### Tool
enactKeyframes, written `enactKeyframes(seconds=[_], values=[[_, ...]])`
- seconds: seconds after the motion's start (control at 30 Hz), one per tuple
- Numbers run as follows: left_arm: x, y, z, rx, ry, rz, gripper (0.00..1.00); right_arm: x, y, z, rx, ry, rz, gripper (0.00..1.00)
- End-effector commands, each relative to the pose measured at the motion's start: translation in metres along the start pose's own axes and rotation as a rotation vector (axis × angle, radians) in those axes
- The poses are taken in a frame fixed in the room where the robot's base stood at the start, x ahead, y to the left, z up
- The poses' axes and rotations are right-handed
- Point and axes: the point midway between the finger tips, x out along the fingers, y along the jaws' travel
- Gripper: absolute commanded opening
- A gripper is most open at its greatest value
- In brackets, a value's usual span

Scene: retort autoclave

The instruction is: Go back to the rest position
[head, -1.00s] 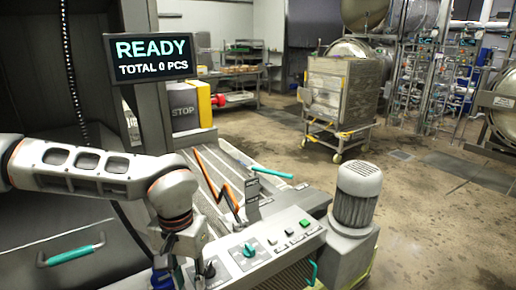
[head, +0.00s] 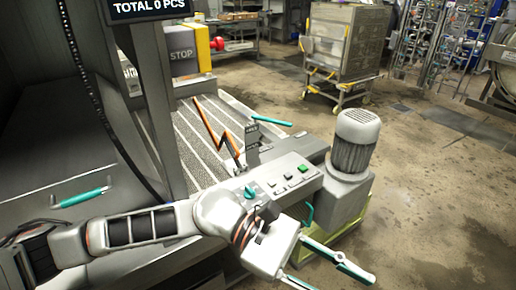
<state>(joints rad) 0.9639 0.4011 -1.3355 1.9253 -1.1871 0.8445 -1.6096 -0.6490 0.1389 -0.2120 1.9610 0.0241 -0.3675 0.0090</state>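My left arm comes in from the lower left and reaches across the front of the machine. My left gripper (head: 322,275) is at the bottom centre, past the control panel. Its two fingers are spread apart with nothing seen between them. The control panel (head: 285,180) carries a teal knob, several small buttons and a green button (head: 303,168). The arm hides the panel's lower left part. My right gripper is not in view.
A grey motor (head: 356,140) stands right of the panel. A teal handle (head: 84,197) is on the machine at left. A display (head: 150,8) hangs above. A wheeled metal cart (head: 343,50) stands farther back. The floor at right is clear.

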Motion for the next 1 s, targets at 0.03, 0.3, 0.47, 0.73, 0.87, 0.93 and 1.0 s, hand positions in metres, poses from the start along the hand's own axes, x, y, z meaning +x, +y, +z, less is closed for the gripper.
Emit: enactKeyframes(seconds=[0.03, 0.3, 0.47, 0.73, 0.87, 0.93, 1.0], values=[[0.004, 0.008, 0.012, -0.102, -0.089, 0.059, 0.26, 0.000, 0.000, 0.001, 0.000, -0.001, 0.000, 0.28], [-0.033, 0.073, 0.042, -0.685, -0.550, 0.340, 0.26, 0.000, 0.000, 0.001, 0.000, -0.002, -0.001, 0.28], [-0.083, 0.103, 0.016, -1.048, -0.841, 0.481, 0.26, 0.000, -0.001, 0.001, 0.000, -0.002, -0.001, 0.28], [-0.180, 0.098, -0.100, -1.642, -1.383, 0.693, 0.26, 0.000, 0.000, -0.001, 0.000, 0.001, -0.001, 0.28], [-0.219, 0.061, -0.173, -1.889, -1.665, 0.784, 0.26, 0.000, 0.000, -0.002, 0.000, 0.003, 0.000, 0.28], [-0.234, 0.034, -0.211, -1.998, -1.815, 0.829, 0.26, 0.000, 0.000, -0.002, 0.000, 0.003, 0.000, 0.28], [-0.246, 0.003, -0.246, -2.092, -1.966, 0.871, 0.26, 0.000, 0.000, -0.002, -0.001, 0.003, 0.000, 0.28]])
